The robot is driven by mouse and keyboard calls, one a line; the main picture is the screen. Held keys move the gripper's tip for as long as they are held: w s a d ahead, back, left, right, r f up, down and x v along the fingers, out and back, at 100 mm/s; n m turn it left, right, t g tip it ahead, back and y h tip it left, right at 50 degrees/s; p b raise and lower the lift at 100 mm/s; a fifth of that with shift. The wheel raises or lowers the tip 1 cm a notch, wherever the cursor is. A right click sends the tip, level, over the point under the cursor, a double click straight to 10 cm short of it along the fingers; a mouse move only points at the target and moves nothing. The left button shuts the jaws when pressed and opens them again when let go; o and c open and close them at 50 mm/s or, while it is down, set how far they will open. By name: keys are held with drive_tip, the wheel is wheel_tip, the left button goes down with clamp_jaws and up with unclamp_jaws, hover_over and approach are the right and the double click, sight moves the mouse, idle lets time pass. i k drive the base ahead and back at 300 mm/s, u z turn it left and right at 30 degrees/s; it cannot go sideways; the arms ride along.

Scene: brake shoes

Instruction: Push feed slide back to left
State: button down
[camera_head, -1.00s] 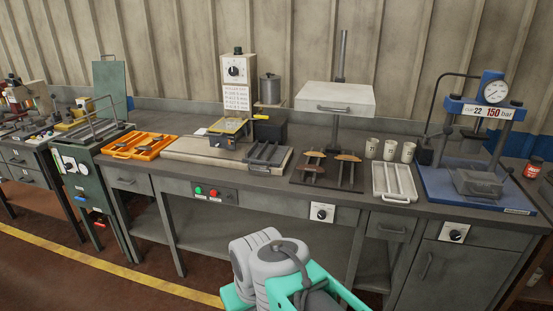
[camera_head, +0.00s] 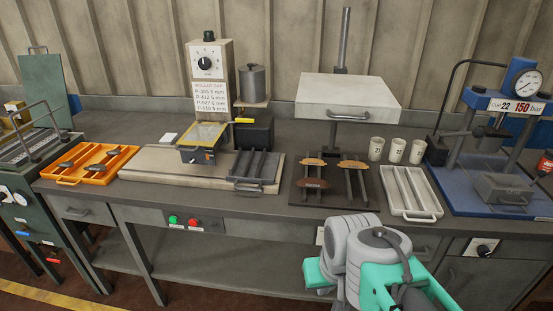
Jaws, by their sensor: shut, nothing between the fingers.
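The dark feed slide (camera_head: 256,166) with long parallel rails sits on the right part of the beige machine base (camera_head: 150,172). It has a handle at its front edge. To its left is the roller unit (camera_head: 203,142) with a yellow-framed top. A black box (camera_head: 254,133) stands behind the slide. My grey and teal arm shows at the bottom right, in front of the bench and apart from the slide. My gripper's fingers are not visible.
An orange tray (camera_head: 125,171) with dark parts lies left of the base. Right of it are a rack with brown shoes (camera_head: 352,164), a white tray (camera_head: 430,210), several cups (camera_head: 397,151) and a blue press (camera_head: 470,195). A white hood (camera_head: 345,95) stands behind.

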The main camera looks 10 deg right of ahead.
sight(260, 168)
drive_tip(key=u, duration=0.1)
drive_tip(key=i, duration=0.8)
drive_tip(key=u, duration=0.8)
drive_tip(key=i, duration=0.4)
drive_tip(key=u, duration=0.35)
